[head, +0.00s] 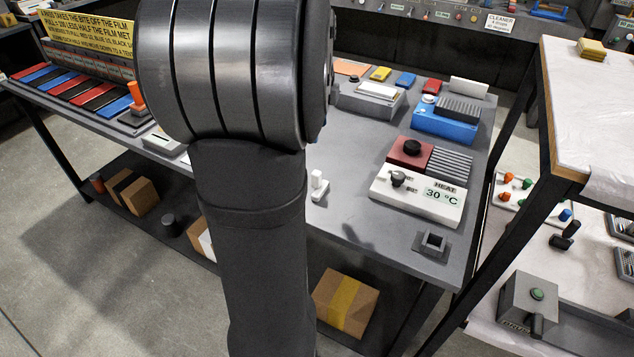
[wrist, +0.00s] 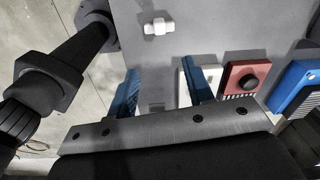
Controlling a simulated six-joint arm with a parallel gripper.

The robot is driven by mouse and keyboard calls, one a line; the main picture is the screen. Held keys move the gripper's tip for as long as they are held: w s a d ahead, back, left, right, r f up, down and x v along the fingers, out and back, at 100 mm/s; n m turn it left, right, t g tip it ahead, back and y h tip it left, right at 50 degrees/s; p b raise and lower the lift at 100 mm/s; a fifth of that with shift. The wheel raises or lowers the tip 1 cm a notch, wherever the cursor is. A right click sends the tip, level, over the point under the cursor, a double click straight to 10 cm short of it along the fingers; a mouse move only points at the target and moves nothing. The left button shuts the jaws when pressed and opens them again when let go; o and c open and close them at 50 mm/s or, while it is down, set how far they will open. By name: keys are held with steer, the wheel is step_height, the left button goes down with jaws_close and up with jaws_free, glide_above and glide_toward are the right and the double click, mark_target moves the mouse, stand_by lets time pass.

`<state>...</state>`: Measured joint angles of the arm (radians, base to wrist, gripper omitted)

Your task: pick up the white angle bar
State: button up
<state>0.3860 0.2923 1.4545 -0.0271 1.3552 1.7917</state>
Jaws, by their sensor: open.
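The white angle bar (head: 318,186) stands on the grey table just right of my arm in the head view. It looks like a small white piece with a raised upright part. In the wrist view the white angle bar (wrist: 158,26) lies ahead of my gripper, near the top and between the lines of the fingers. My gripper (wrist: 164,84) is open with its two blue fingers spread and bare table between them. It is apart from the bar. My gripper is hidden behind my arm in the head view.
Right of the bar, the grey table (head: 350,222) holds a white heat panel (head: 415,196) reading 30 °C, a red block with a black knob (head: 409,152), a blue box (head: 442,126) and a small dark square holder (head: 433,241). Bare table surrounds the bar.

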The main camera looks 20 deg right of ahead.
steer(key=s+a+f+n+t+h, duration=0.1)
steer(key=s+a+n+t+h, duration=0.2)
steer(key=n, duration=1.3)
steer(key=x, duration=0.8)
steer(key=a+x, duration=0.1)
steer(key=x, duration=0.2)
steer(key=shift+s+d+f, duration=0.1)
steer(key=shift+s+f, duration=0.15)
steer(key=shift+f, duration=0.4)
steer(key=shift+y, duration=0.3)
steer(key=shift+x, duration=2.75)
steer(key=shift+w+a, duration=0.15)
steer(key=shift+a, duration=0.1)
steer(key=shift+r, duration=0.1)
jaws_close()
